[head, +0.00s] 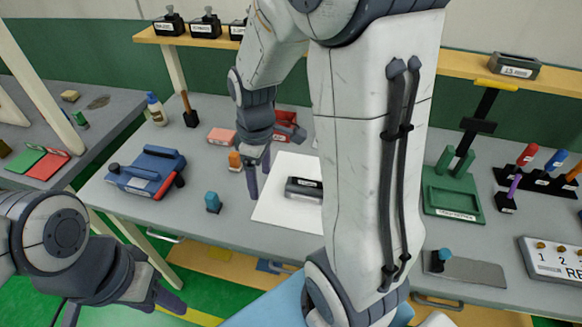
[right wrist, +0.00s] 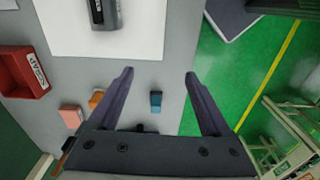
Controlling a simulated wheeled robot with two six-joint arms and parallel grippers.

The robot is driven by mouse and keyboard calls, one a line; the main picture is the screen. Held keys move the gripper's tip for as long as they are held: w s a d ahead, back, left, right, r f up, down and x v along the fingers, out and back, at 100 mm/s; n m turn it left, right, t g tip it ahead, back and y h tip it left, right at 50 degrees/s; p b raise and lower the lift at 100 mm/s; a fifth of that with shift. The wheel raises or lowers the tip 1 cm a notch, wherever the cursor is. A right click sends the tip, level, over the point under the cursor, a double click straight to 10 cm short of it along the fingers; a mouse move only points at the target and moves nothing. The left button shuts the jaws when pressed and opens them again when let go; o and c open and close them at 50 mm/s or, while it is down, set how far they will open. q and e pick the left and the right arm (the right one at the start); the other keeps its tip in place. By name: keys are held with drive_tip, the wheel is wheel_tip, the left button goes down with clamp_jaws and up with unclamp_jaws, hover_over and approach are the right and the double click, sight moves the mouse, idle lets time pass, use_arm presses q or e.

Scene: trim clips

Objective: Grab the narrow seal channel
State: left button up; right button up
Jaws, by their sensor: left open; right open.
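A dark grey, narrow block with a white label (head: 303,189) lies on the white sheet; it may be the seal channel, but I cannot read the label. Its right end is close to my arm in the head view. It is cut off by the top edge of the right wrist view (right wrist: 104,14). My right gripper (head: 259,181) is open and empty above the table, to the left of this block; its two fingers also show in the right wrist view (right wrist: 159,75). My left gripper (head: 125,306) is open and empty at the lower left, in front of the table edge.
A white sheet (head: 272,212) lies under the block. A small teal-topped piece (head: 213,202), an orange piece (head: 234,161), a pink block (head: 221,136) and a red bin (right wrist: 22,72) stand nearby. A blue device (head: 147,170) is further left, a green tray (head: 452,197) to the right.

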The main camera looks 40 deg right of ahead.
drive_tip(key=d+f+p, duration=0.1)
drive_tip(key=d+p, duration=0.1)
drive_tip(key=d, duration=1.2)
hover_over(308, 180)
wheel_tip(308, 180, down, 5)
drive_tip(key=shift+s+r, duration=0.1)
drive_tip(key=shift+r, duration=0.1)
wheel_tip(308, 180, down, 5)
drive_tip(key=shift+f+p, duration=0.1)
drive_tip(key=shift+p, duration=0.9)
drive_tip(key=shift+f, duration=0.5)
drive_tip(key=c, duration=1.3)
use_arm(q)
wheel_tip(308, 180, up, 5)
drive_tip(key=shift+d+r, duration=0.1)
use_arm(e)
clamp_jaws()
drive_tip(key=shift+r, duration=0.2)
